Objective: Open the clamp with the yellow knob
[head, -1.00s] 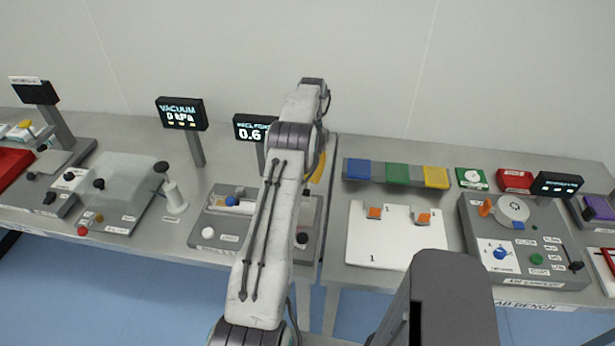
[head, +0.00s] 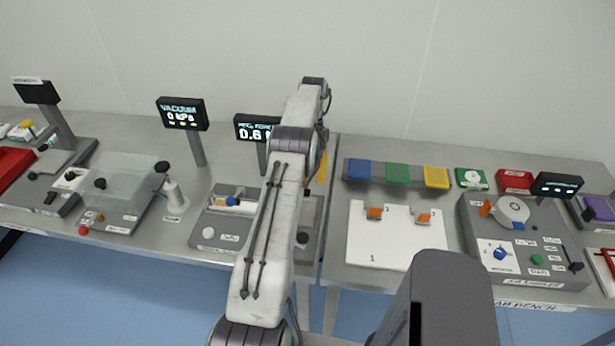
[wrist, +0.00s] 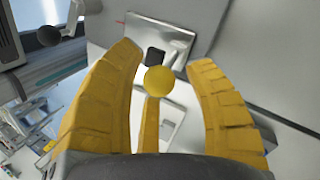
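In the wrist view, a round yellow knob (wrist: 159,80) sits between the two fingers of my gripper (wrist: 166,62). A yellow bar (wrist: 150,125) shows just below it in the picture, and a dark block (wrist: 155,57) lies beside it. My yellow fingers are spread apart, with visible gaps on both sides of the knob, so the gripper is open. In the head view my arm hides the clamp and most of the gripper; only a yellow sliver of my gripper (head: 322,166) shows to the right of the arm.
A grey fixture (head: 225,225) with a blue knob (head: 232,201) and a white knob (head: 208,233) stands left of my arm. A display (head: 256,128) stands behind it. A white board with orange clips (head: 400,245) lies to the right.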

